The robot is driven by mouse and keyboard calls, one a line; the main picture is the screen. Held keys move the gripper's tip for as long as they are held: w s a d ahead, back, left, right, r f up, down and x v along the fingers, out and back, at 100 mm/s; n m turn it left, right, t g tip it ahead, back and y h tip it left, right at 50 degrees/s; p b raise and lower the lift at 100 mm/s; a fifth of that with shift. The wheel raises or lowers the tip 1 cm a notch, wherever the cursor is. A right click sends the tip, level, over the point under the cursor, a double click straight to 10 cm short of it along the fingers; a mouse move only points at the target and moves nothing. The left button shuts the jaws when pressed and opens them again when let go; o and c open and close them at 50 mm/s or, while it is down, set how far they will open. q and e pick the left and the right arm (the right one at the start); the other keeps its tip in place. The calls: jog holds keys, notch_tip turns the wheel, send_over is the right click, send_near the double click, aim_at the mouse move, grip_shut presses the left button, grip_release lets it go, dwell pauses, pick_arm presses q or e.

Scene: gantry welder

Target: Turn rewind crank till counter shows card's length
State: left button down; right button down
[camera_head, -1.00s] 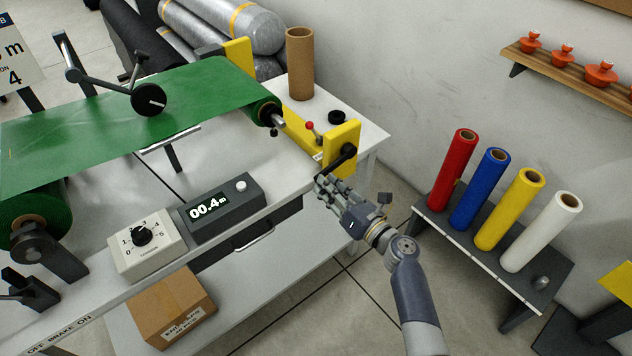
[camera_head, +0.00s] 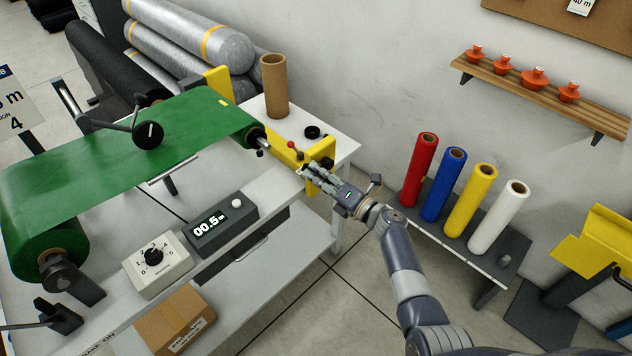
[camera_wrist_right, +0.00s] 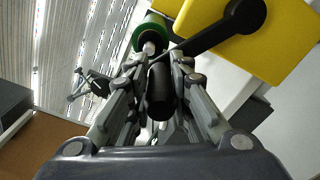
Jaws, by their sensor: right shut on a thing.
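My right gripper (camera_head: 308,175) is shut on the black handle (camera_wrist_right: 160,95) of the rewind crank; in the right wrist view the handle lies between the fingers. The crank's black arm (camera_wrist_right: 222,28) runs up to its hub on the yellow bracket (camera_wrist_right: 285,35). In the head view my gripper hides most of the crank. The counter (camera_head: 222,222) is a dark grey box whose display reads 00.5 m. My left gripper is out of view.
Green sheet (camera_head: 120,140) runs from the lower left roll (camera_head: 45,222) to the rewind shaft. A tension dial box (camera_head: 157,265) stands beside the counter. A rack of coloured rolls (camera_head: 460,200) stands right of my right arm. A cardboard tube (camera_head: 274,88) stands behind the bracket.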

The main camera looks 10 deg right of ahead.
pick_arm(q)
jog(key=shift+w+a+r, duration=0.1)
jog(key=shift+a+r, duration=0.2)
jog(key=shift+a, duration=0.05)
pick_arm(e)
jog(key=shift+w+d+r, duration=0.15)
jog(key=shift+w+r, duration=0.05)
jog(key=shift+r, duration=0.3)
jog(key=shift+w+d+r, duration=0.15)
jog(key=shift+w+r, duration=0.05)
jog(key=shift+r, duration=0.3)
jog(key=shift+w+d+t, duration=0.1)
jog(key=shift+d+t, duration=0.1)
jog(key=shift+t, duration=0.1)
jog(key=c, duration=1.4)
grip_release()
jog(key=shift+c, duration=0.2)
jog(key=shift+f, duration=0.1)
jog(key=shift+s, duration=0.2)
jog(key=shift+f, duration=0.1)
jog(key=shift+s+d+f, duration=0.1)
jog(key=shift+s, duration=0.1)
jog(key=v, duration=1.1)
jog(key=shift+d+r, duration=0.25)
jog(key=shift+d, duration=0.05)
jog(key=shift+s, duration=0.15)
